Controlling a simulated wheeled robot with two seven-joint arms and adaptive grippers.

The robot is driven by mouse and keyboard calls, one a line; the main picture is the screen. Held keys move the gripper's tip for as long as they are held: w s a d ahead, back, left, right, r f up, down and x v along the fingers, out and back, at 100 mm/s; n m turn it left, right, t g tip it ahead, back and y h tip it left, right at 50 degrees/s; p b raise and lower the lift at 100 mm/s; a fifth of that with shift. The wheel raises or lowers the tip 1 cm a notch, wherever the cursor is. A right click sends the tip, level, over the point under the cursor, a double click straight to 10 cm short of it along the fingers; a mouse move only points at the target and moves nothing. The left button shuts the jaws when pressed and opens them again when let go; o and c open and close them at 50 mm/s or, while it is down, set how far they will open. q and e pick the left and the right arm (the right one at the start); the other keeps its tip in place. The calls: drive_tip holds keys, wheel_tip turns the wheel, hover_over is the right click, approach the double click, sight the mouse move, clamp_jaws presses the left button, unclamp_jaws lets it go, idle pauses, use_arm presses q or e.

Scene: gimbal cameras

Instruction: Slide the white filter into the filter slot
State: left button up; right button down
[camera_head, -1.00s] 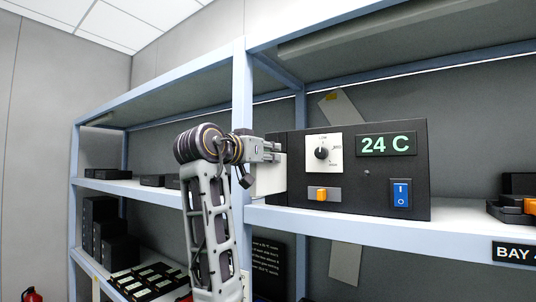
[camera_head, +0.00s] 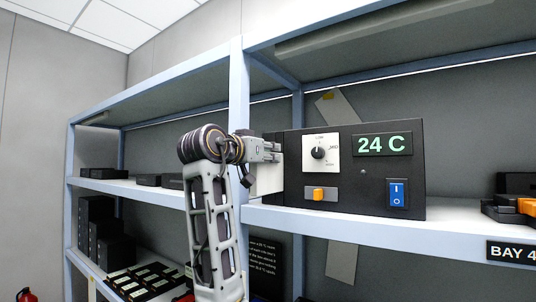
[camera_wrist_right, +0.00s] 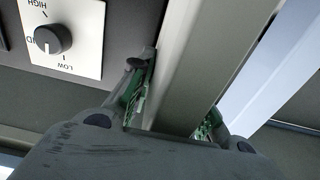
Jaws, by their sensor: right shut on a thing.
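The white filter (camera_head: 269,179) is a pale flat panel at the left side of the dark control box (camera_head: 362,182) on the shelf. My right gripper (camera_head: 275,150) is shut on it, and the panel hangs below the fingers. In the right wrist view my right gripper (camera_wrist_right: 175,108) has its fingers on both sides of the pale slab (camera_wrist_right: 200,65), close beside the box's dial face. The filter slot is hidden, so I cannot tell how far the filter is inside. My left gripper is not in view.
The box front has a dial (camera_head: 319,152), a "24 C" display (camera_head: 382,145), an orange button (camera_head: 318,194) and a blue switch (camera_head: 396,194). A shelf post (camera_head: 239,95) stands behind my right arm. Dark items (camera_head: 515,205) lie on the shelf at right.

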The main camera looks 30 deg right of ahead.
drive_tip(key=shift+x, duration=1.45)
idle(0.6)
drive_tip(key=c, duration=1.3)
unclamp_jaws()
drive_tip(key=shift+o, duration=0.2)
drive_tip(key=shift+a, duration=0.1)
drive_tip(key=v, duration=1.2)
